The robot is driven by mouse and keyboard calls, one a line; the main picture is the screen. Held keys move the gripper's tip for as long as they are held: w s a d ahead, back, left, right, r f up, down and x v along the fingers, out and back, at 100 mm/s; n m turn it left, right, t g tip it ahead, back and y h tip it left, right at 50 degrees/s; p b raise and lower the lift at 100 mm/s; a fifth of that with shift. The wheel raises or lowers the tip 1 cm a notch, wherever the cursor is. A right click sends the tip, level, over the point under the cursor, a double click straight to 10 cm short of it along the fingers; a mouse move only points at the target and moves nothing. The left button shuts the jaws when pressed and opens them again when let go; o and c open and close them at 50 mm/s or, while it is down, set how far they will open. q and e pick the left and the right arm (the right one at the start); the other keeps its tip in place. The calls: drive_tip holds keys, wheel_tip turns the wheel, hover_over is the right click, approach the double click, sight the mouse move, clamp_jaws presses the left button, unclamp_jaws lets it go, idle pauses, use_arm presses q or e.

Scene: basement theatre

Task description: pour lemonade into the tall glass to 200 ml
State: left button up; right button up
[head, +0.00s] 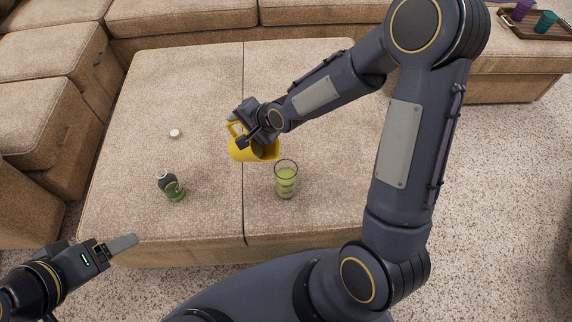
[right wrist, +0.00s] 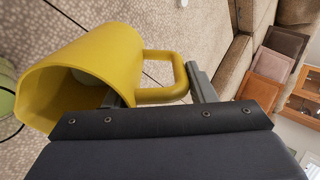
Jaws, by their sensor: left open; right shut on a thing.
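The glass stands upright just right of the pitcher and holds pale green liquid; I cannot read an exact level. No stream between them can be made out. In the right wrist view the pitcher (right wrist: 110,55) shows its open mouth at left, and part of the glass (right wrist: 5,100) shows at the left edge. My left gripper (head: 118,247) is open and empty at the lower left.
Sofas surround the back and left. A tray with cups (head: 535,27) sits far right. The ottoman's back left is clear.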

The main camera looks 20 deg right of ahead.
sight(231, 127)
drive_tip(key=shift+w+a+f+g, duration=0.2)
drive_tip(key=shift+w+f+g, duration=0.05)
drive_tip(key=shift+g, duration=0.05)
drive_tip(key=shift+w+a+f+g+h+p, duration=0.3)
drive_tip(key=shift+f+g+h+p, duration=0.15)
drive_tip(key=shift+p, duration=0.35)
drive_tip(key=w+f+g+p, duration=0.1)
drive_tip(key=w+a+f+h+p, duration=0.1)
drive_tip(key=w+a+f+g+h+p, duration=0.1)
drive_tip(key=p, duration=0.1)
drive_tip(key=shift+f+g, duration=0.35)
drive_tip(key=shift+w+a+f+g+h, duration=0.2)
drive_tip(key=shift+w+f+g+h, duration=0.2)
drive_tip(key=shift+f+g, duration=0.25)
drive_tip(key=shift+w+a+f+g+h, duration=0.2)
drive_tip(key=shift+w+f+g+h, duration=0.25)
drive_tip(key=shift+f, duration=0.45)
drive_tip(key=shift+w+a+f+g+h, duration=0.2)
drive_tip(key=shift+w+f+g, duration=0.1)
drive_tip(key=shift+f+g, duration=0.4)
